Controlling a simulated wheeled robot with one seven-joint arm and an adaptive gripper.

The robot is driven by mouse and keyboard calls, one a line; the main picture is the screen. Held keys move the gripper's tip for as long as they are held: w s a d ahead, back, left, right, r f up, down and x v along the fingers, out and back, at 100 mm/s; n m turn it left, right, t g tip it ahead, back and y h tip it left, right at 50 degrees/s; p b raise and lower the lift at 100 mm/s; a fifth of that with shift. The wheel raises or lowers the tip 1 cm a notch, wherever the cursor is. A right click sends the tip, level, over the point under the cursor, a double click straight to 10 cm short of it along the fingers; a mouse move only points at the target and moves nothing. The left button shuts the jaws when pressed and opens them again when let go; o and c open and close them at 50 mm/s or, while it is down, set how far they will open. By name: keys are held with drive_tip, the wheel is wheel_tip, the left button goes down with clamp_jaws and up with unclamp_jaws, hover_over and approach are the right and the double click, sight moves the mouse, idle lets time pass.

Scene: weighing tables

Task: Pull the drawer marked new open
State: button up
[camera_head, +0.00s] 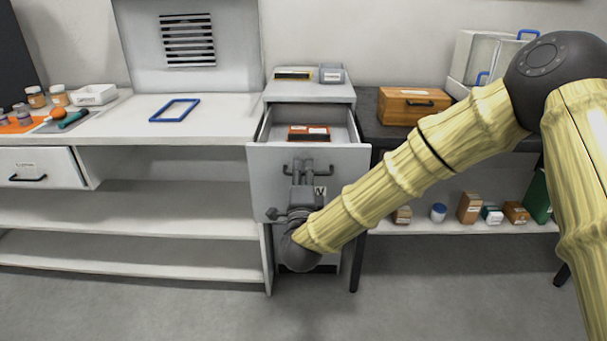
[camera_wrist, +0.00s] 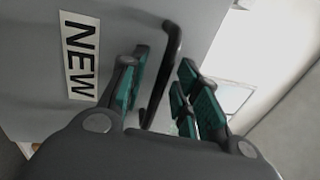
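The drawer marked new (camera_head: 262,182) stands pulled out of the cabinet in the head view, its inside showing from above. A red and dark box (camera_head: 309,133) lies in it. Its front also fills the left of the wrist view (camera_wrist: 130,25), with the NEW label (camera_wrist: 80,55). The black bar handle (camera_wrist: 172,50) runs between the fingers of my gripper (camera_wrist: 165,85). The fingers are apart, with visible gaps to the handle on both sides. In the head view my gripper (camera_head: 306,170) is at the drawer front and partly covers the handle and label.
The cabinet top (camera_head: 310,92) holds small boxes. A white bench (camera_head: 130,115) with a blue frame (camera_head: 175,110) stands left; a dark table with a wooden box (camera_head: 412,106) stands right. Small containers line the shelf below it. The floor in front (camera_head: 180,310) is clear.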

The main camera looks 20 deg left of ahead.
drive_tip(key=v, duration=1.2)
drive_tip(key=shift+d, duration=0.1)
drive_tip(key=s+d+f+n+g+h, duration=0.1)
drive_tip(key=s+d+f+n+g, duration=0.15)
drive_tip(key=d+f, duration=0.55)
drive_tip(key=s+d+f+n+g, duration=0.2)
drive_tip(key=d+f+n+g, duration=0.15)
drive_tip(key=f, duration=0.95)
drive_tip(key=s+d+f+n+g+h, duration=0.1)
drive_tip(key=s+d+f+n+g, duration=0.2)
drive_tip(key=d+f, duration=0.5)
drive_tip(key=s+d+f+n+g+h, duration=0.15)
drive_tip(key=s+d+f+g, duration=0.25)
drive_tip(key=s+d+f, duration=0.45)
drive_tip(key=s+d+f+n+g+h, duration=0.1)
drive_tip(key=s+d+f+n+g, duration=0.2)
drive_tip(key=s+d, duration=0.5)
drive_tip(key=s+d+f+g+h, duration=0.2)
drive_tip(key=s+d+f+g, duration=0.1)
drive_tip(key=s+d+f, duration=0.3)
wheel_tip(320, 180, up, 19)
drive_tip(key=s+d+p, duration=0.1)
drive_tip(key=p, duration=1.6)
drive_tip(key=shift+s, duration=0.2)
